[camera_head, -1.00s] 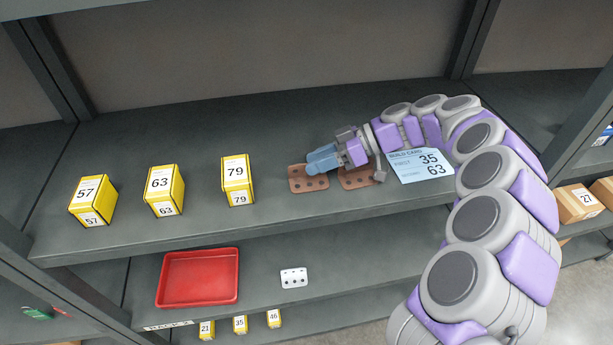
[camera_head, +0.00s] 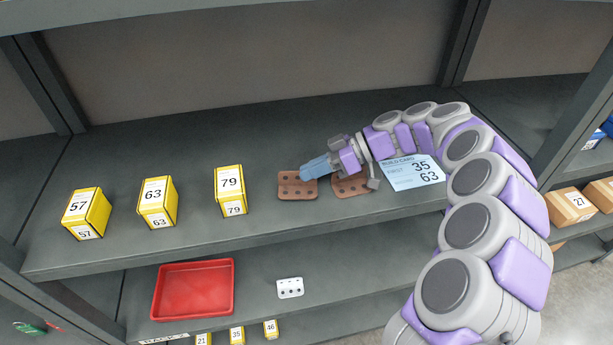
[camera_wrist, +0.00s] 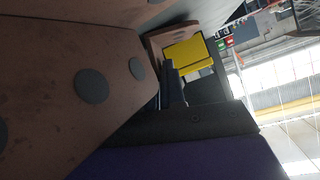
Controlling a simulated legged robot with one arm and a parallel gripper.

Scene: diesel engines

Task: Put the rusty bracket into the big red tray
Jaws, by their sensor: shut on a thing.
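Rusty brown plates with round holes lie on the upper shelf: one at the left (camera_head: 289,190), one at the right (camera_head: 351,188). My gripper hides the part between them, so I cannot tell whether they are joined. My gripper (camera_head: 307,172) reaches in from the right, its blue fingers over the left plate. It is shut on the rusty bracket, which still appears at shelf level. In the wrist view a rusty plate (camera_wrist: 60,85) with grey holes fills the left side, very close. The big red tray (camera_head: 192,289) is empty on the lower shelf, left of and below my gripper.
Yellow boxes 57 (camera_head: 87,213), 63 (camera_head: 157,202) and 79 (camera_head: 230,190) stand left on the upper shelf. A blue build card (camera_head: 412,173) lies under my arm. A white holed plate (camera_head: 290,287) lies right of the tray. The upper shelf's front edge separates the levels.

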